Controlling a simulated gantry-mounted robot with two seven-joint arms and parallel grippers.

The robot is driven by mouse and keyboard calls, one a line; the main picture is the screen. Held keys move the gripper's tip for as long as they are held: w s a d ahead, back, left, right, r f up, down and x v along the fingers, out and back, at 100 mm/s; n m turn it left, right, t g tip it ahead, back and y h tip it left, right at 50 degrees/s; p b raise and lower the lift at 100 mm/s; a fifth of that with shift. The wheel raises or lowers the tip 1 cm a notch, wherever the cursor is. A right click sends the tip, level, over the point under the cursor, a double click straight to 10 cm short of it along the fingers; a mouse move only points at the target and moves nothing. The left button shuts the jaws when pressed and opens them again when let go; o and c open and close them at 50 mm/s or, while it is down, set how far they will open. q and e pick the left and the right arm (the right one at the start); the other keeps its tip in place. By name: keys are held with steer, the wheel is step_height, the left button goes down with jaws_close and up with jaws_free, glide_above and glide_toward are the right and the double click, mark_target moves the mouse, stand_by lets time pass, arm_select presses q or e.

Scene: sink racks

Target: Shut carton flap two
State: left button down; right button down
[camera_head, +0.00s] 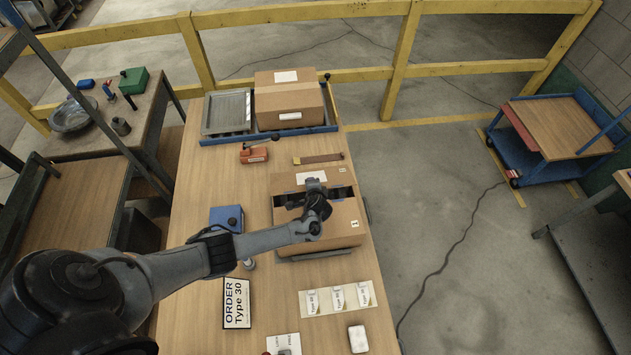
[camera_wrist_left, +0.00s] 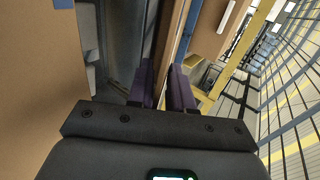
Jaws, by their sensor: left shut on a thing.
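The open carton (camera_head: 345,237) stands on the wooden table, with a dark opening across its middle between the brown parts of its top. My left gripper (camera_head: 316,188) is over that opening, near the far part of the top that carries a white label. In the left wrist view, the dark purple fingers (camera_wrist_left: 163,88) are on either side of a thin brown cardboard flap (camera_wrist_left: 179,40) and shut on it. The flap stands on edge between them. The gripper hides part of the opening, and I cannot tell the flap's number. My right gripper is not in view.
A closed carton (camera_head: 289,103) and a grey metal tray (camera_head: 227,112) stand at the table's far end. A blue box (camera_head: 227,218) is left of the open carton, beneath my left arm. An order sign (camera_head: 237,303) and a label sheet (camera_head: 338,299) lie at the near side.

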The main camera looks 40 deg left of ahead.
arm_select(q)
steer(key=shift+s+d+f+b, duration=0.15)
steer(key=shift+s+f, duration=0.05)
steer(key=shift+f, duration=0.4)
steer(key=shift+s+d+f+b, duration=0.15)
steer(key=shift+d+f, duration=0.05)
steer(key=shift+f, duration=0.4)
steer(key=shift+s+d+f+b, duration=0.15)
steer(key=shift+s+f, duration=0.05)
steer(key=shift+f, duration=0.4)
steer(key=shift+s, duration=0.1)
steer(key=shift+f, duration=0.15)
steer(key=c, duration=1.2)
jaws_free()
steer(key=shift+a, duration=0.1)
steer(key=shift+c, duration=0.6)
steer(key=shift+r, duration=0.2)
